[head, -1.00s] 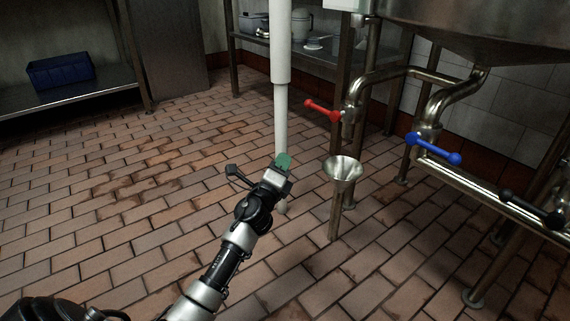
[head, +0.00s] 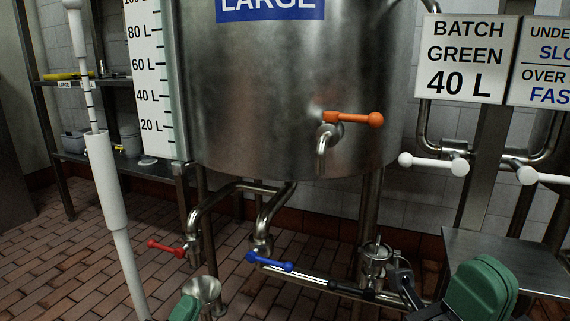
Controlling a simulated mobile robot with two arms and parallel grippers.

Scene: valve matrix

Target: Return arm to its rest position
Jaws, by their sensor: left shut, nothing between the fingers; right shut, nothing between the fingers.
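My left gripper (head: 185,308) shows only as a green tip at the bottom edge, just left of the metal funnel (head: 203,289). It is shut and empty; the rest of that arm is out of the picture. My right gripper (head: 478,292) is large and green at the bottom right, close to the camera. It is shut and holds nothing. It is in front of the pipes and the metal table, and I cannot tell whether it touches anything.
A steel tank (head: 280,90) fills the middle, with red (head: 165,247), blue (head: 270,262), orange (head: 353,119) and black (head: 344,289) valve handles. White handles (head: 432,162) are at right. A white pole (head: 112,190) stands at left. A metal table (head: 500,252) stands at right.

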